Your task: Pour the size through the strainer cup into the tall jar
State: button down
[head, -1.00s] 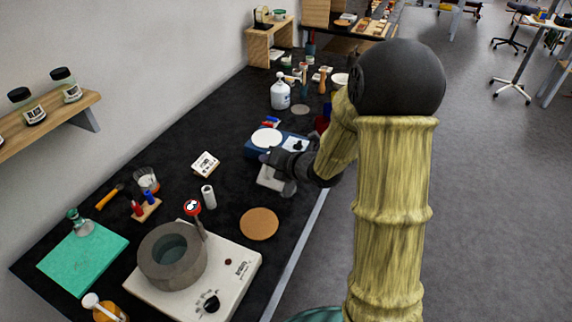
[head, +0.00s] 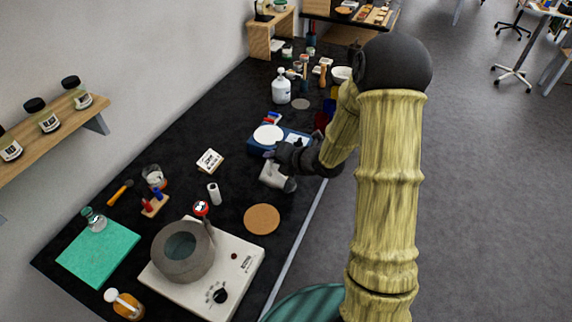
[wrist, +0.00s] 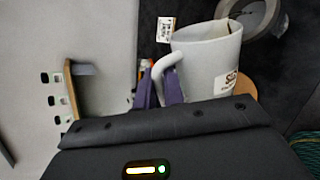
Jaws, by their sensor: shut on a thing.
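My gripper (head: 280,158) is shut on the handle of a pale grey-white mug (head: 274,178). I cannot tell which things are the strainer cup and the tall jar.
A hotplate (head: 240,262) carrying a thick grey pot (head: 183,252) stands in front, beside a round cork mat (head: 262,219). A blue scale (head: 258,148) is just behind my gripper. A green mat (head: 98,252), amber bottle (head: 126,304) and small rack (head: 155,206) are at left.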

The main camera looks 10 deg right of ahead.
jog(key=shift+s+r, duration=0.1)
jog(key=shift+s, duration=0.15)
jog(key=shift+w+a+p, duration=0.1)
jog(key=shift+p, duration=0.2)
jog(key=shift+w+d+m+g+p, duration=0.2)
jog(key=shift+w+m+g+p, duration=0.1)
jog(key=shift+p, duration=1.25)
jog(key=shift+w+d+p, duration=0.1)
jog(key=shift+d+p, duration=0.1)
jog(key=shift+p, duration=0.45)
jog(key=shift+w+d+m+y+p, duration=0.3)
jog(key=shift+w+p, duration=0.1)
jog(key=shift+p, duration=0.45)
